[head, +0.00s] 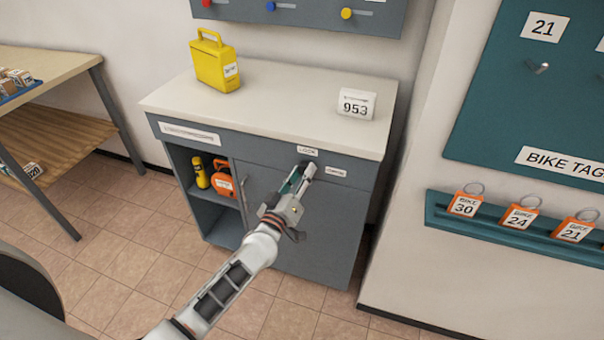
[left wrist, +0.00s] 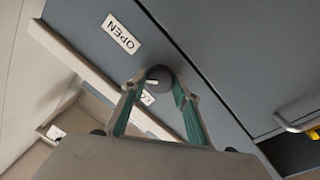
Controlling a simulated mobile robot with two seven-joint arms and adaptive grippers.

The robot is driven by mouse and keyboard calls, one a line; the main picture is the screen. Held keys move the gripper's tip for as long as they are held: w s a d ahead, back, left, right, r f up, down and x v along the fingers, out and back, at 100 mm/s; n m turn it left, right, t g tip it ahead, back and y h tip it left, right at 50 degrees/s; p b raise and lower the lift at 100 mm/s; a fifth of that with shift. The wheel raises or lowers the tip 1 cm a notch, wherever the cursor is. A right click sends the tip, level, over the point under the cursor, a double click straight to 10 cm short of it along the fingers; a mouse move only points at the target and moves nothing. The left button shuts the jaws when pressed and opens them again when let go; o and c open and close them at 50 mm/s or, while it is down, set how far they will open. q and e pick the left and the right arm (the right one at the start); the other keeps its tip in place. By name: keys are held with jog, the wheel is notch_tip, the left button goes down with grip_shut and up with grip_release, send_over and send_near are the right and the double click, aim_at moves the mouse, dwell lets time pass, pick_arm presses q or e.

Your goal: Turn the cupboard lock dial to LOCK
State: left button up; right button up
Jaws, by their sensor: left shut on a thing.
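The lock dial (left wrist: 160,76) is a small dark round knob with a pale mark, on the grey cupboard front in the left wrist view. My left gripper (left wrist: 157,84) has its green-padded fingers on either side of the dial, shut on it. The pale mark lies toward the left of the knob in that view. The OPEN label (left wrist: 120,33) shows upside down above left, and the LOCK label (left wrist: 147,98) is partly hidden by a finger. In the head view my left gripper (head: 300,180) covers the dial, below the LOCK label (head: 307,151) and left of the OPEN label (head: 336,172). My right gripper is out of view.
The cupboard (head: 270,148) has a pale top bearing a yellow container (head: 214,66) and a 953 tag block (head: 356,103). Its open shelf at left holds an orange item (head: 223,183) and a yellow one.

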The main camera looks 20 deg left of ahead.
pick_arm(q)
jog(key=n, duration=0.5)
jog(key=n+y, duration=0.1)
jog(key=n, duration=0.4)
jog(key=shift+t, duration=0.3)
dwell(0.4)
jog(key=o, duration=1.1)
jog(key=s, duration=0.4)
jog(key=s+f, duration=0.1)
jog(key=s, duration=0.7)
jog(key=shift+a+f, duration=0.15)
